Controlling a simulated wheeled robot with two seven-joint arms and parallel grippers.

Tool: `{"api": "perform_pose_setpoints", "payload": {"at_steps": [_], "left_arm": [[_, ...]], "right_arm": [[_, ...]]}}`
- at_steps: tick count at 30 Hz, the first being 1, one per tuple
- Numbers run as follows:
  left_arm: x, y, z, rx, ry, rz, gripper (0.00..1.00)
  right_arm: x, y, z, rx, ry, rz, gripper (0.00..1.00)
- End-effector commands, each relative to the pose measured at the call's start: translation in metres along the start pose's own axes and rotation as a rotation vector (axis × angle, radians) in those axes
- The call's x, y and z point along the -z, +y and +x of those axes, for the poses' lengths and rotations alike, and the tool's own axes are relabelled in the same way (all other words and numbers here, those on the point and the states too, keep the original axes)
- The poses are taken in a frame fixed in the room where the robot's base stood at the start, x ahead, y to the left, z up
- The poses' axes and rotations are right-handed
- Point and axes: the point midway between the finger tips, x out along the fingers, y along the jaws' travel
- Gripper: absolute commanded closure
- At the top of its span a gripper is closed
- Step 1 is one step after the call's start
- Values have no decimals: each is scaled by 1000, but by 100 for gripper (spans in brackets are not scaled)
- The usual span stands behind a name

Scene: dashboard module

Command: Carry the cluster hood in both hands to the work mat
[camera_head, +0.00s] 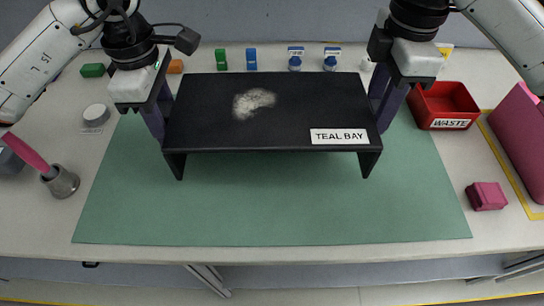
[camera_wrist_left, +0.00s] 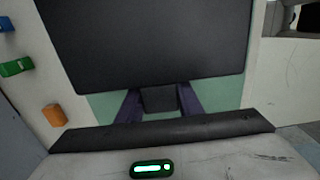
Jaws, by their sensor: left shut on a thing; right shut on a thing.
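The cluster hood (camera_head: 300,98) is a black, wide cover with a pale dusty patch on top and a label reading TEAL BAY. It is held level by its two ends and appears over the back part of the green work mat (camera_head: 270,215). Whether its legs touch the mat is unclear. My left gripper (camera_head: 157,118) is shut on its left end, and my right gripper (camera_head: 386,104) is shut on its right end. In the left wrist view the hood (camera_wrist_left: 150,40) fills the upper middle, beyond the left gripper's fingers (camera_wrist_left: 160,105).
A red WASTE bin (camera_head: 443,104) stands right of the mat, with a pink block (camera_head: 486,196) and a large pink box (camera_head: 522,140) nearby. Small green and blue blocks and two blue-topped bottles stand behind. A metal cup (camera_head: 61,182) is at left. The mat's front is clear.

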Motion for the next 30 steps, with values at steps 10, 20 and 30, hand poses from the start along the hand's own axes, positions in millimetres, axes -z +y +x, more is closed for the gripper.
{"api": "perform_pose_setpoints", "payload": {"at_steps": [10,20,30], "left_arm": [[-1,0,0,-2,-3,1,100],[-1,0,16,-2,-3,1,100],[-1,0,39,-2,-3,1,100]], "right_arm": [[1,0,0,-1,2,-2,100],[1,0,16,-1,2,-2,100],[1,0,39,-1,2,-1,100]]}}
